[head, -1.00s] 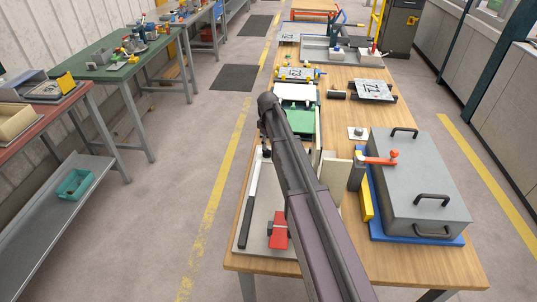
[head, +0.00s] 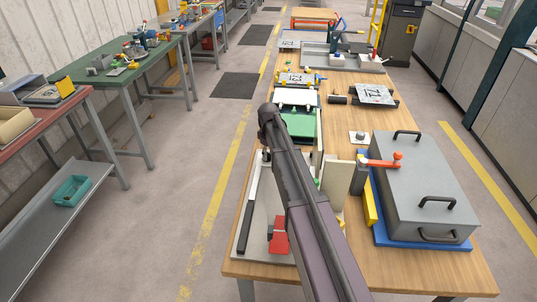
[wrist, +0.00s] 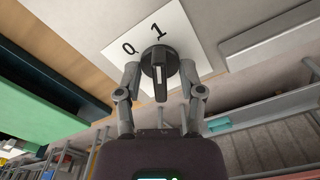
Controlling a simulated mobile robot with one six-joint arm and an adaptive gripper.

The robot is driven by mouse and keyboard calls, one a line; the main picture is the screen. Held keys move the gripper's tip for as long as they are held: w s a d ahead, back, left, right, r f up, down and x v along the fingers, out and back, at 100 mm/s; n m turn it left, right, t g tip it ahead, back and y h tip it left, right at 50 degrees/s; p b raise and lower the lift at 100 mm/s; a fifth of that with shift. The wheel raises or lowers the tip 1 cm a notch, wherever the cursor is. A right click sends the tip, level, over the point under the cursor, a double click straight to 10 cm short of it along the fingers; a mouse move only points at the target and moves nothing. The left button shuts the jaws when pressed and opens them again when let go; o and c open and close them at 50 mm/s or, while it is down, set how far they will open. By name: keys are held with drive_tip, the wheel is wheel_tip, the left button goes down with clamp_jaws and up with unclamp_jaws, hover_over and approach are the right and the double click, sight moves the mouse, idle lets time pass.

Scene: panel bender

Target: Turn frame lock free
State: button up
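A black rotary knob (wrist: 159,66) with a raised bar grip, likely the frame lock, sits on a white plate (wrist: 183,35) marked 0 and 1 in the wrist view. Its bar lies roughly along the picture's vertical, in line with the 1; the 0 is to the upper left. My gripper (wrist: 160,70) is open, with one finger on each side of the knob. Small gaps seem to show between fingertips and knob; I cannot tell contact for sure. In the head view my arm hides the gripper and the knob.
On the wooden bench, a grey lidded box (head: 423,185) with black handles stands right of my arm, with a red-orange lever (head: 382,162) at its left side. A red block (head: 279,236) lies left of my arm. A green-topped unit (head: 301,124) stands beyond.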

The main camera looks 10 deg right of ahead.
clamp_jaws()
drive_tip(key=shift+n, duration=0.4)
drive_tip(key=n, duration=1.1)
drive_tip(key=shift+w, duration=0.15)
idle(0.5)
drive_tip(key=shift+o, duration=0.8)
unclamp_jaws()
